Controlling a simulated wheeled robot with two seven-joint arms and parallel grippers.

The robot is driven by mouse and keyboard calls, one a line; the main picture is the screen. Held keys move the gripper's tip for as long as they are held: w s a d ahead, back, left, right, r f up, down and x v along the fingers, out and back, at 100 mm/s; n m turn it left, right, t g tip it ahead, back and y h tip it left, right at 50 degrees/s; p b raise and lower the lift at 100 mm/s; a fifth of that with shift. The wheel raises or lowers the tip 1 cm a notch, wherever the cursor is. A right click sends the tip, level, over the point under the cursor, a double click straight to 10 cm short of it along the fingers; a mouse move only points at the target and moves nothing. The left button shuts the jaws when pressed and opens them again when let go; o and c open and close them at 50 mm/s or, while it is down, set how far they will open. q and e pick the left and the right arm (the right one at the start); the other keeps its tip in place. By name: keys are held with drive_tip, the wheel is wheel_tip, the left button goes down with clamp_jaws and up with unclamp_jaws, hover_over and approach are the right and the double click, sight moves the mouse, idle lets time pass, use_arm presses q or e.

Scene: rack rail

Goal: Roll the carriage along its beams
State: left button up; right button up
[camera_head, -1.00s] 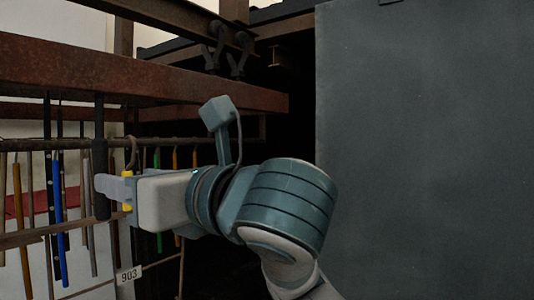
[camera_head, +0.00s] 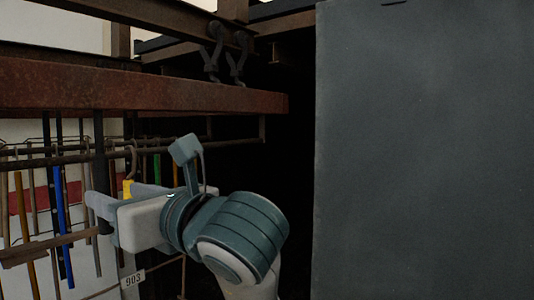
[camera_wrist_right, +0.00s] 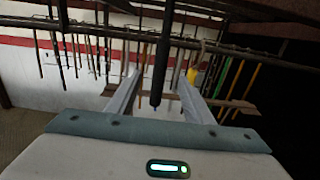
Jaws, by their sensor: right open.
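A rust-red beam (camera_head: 150,90) runs across the upper left of the head view. Dark roller hangers (camera_head: 214,55) sit at a rail above it; which parts belong to the carriage is not clear. A dark vertical handle (camera_head: 99,150) hangs below the beam on the left. My right gripper (camera_head: 110,195) is open at the handle's lower part. In the right wrist view, the handle (camera_wrist_right: 160,70) hangs down between the two spread fingers, with gaps on both sides. My left gripper is not in view.
Several coloured rods hang behind, including a blue one (camera_head: 63,220). A tag marked 903 (camera_head: 132,278) is below the gripper. A large grey panel (camera_head: 425,150) fills the right side. The space between beam and panel is dark.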

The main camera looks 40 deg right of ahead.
sight(106, 191)
drive_tip(key=shift+w+a, duration=0.15)
drive_tip(key=shift+w, duration=0.25)
drive_tip(key=x, duration=0.3)
drive_tip(key=shift+w+a, duration=0.1)
drive_tip(key=shift+b+x, duration=0.6)
drive_tip(key=shift+x, duration=0.5)
clamp_jaws()
